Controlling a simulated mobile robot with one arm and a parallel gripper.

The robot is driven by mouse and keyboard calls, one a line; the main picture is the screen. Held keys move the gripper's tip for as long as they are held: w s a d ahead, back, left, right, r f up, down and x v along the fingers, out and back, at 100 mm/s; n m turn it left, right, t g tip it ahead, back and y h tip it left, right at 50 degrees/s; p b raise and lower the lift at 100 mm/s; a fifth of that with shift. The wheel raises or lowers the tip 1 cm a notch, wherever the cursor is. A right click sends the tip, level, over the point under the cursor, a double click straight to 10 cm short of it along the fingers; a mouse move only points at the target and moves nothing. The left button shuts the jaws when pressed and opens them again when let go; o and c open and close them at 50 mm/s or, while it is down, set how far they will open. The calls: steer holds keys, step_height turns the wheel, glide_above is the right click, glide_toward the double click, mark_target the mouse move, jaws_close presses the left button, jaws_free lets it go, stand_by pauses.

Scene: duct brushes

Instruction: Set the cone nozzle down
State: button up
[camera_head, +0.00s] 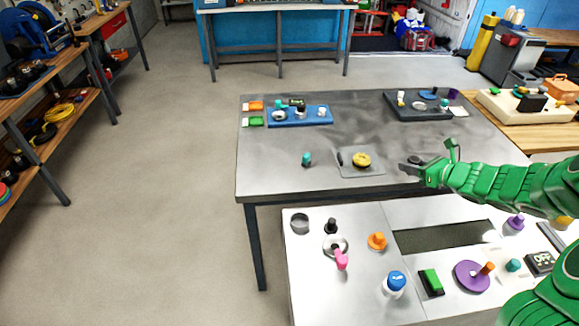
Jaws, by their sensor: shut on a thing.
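My green arm reaches in from the right. My gripper (412,168) is over the right part of the grey metal table (270,175). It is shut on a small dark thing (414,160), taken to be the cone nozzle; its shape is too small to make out. I cannot tell whether it touches the table top. To its left, a grey square plate (372,170) carries a yellow round piece (361,160). A small teal piece (306,159) stands farther left.
A blue tray (318,118) and a dark tray (400,112) with small parts lie along the back. The table's left front is bare. A nearer white bench (320,300) holds several brushes and knobs, including a purple disc (468,277).

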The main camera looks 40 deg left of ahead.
steer(key=s+a+n+g, duration=0.2)
steer(key=s+a+g, duration=0.1)
steer(key=s+a, duration=1.15)
steer(key=s+a+n+g, duration=0.2)
steer(key=s+a, duration=0.9)
steer(key=a, duration=0.7)
glide_above(263, 171)
steer(key=s+d, duration=0.1)
steer(key=shift+y, duration=0.3)
steer(key=f, duration=0.8)
steer(key=shift+d, duration=0.2)
steer(key=shift+w+a+f, duration=0.2)
steer(key=shift+a+f, duration=0.15)
steer(key=shift+f, duration=0.1)
steer(key=shift+w+a+f, duration=0.2)
steer(key=shift+a+f, duration=0.1)
steer(key=shift+f, duration=1.65)
steer(key=shift+f, duration=0.15)
steer(key=o, duration=1)
steer(key=shift+o, duration=0.2)
